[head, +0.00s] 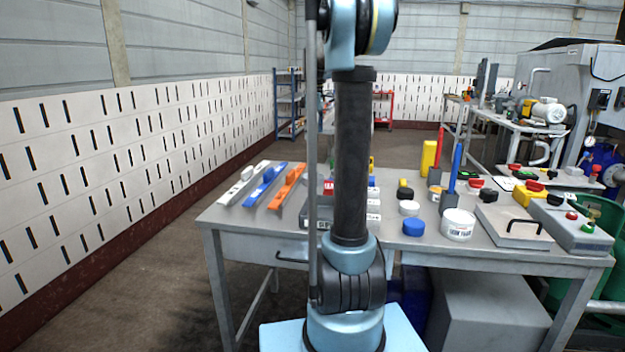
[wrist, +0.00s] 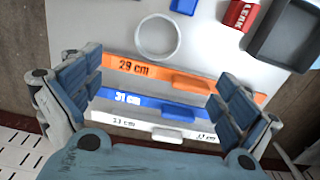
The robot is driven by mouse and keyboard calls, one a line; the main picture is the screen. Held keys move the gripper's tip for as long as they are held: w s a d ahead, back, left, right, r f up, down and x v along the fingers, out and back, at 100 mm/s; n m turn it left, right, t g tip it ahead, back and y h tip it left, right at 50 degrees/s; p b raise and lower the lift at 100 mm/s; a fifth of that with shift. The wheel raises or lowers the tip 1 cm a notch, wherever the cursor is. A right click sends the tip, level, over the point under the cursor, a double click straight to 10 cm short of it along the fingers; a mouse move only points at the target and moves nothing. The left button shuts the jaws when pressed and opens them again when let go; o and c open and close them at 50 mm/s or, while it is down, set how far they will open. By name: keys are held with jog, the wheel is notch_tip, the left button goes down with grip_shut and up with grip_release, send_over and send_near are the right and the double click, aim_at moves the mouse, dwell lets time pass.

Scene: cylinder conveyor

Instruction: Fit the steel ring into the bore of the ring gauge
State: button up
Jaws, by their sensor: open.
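A thin pale grey ring (wrist: 137,38) lies flat on the table at the upper middle of the wrist view, with only table surface showing through it. I cannot tell for sure whether it is the steel ring or the ring gauge; no second ring shows clearly. My gripper (wrist: 158,72) is open and empty, its two blue padded fingers spread to left and right. The ring is beyond the fingertips, apart from them. In the head view my arm stands in front of the middle of the table and hides that part; the gripper is not seen there.
Orange (wrist: 185,80), blue (wrist: 150,105) and white (wrist: 150,126) marked bars lie below the gripper. A red "LEAK" block (wrist: 238,14) and dark grey tray (wrist: 252,42) are at upper right.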

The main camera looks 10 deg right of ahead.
jog(key=n, duration=0.1)
send_near(315, 173)
jog(key=s+f, duration=0.1)
jog(key=s, duration=0.1)
jog(key=s+a+f, duration=0.1)
jog(key=s+f, duration=0.1)
jog(key=shift+s+a+f, duration=0.1)
jog(key=shift+a+f, duration=0.1)
jog(key=shift+f, duration=0.05)
jog(key=shift+w+d+f, duration=0.1)
jog(key=shift+f, duration=1.25)
jog(key=shift+w+d+f, duration=0.1)
jog(key=shift+f, duration=1.2)
jog(key=c, duration=1.3)
notch_tip(315, 173, up, 10)
jog(key=shift+r, duration=0.1)
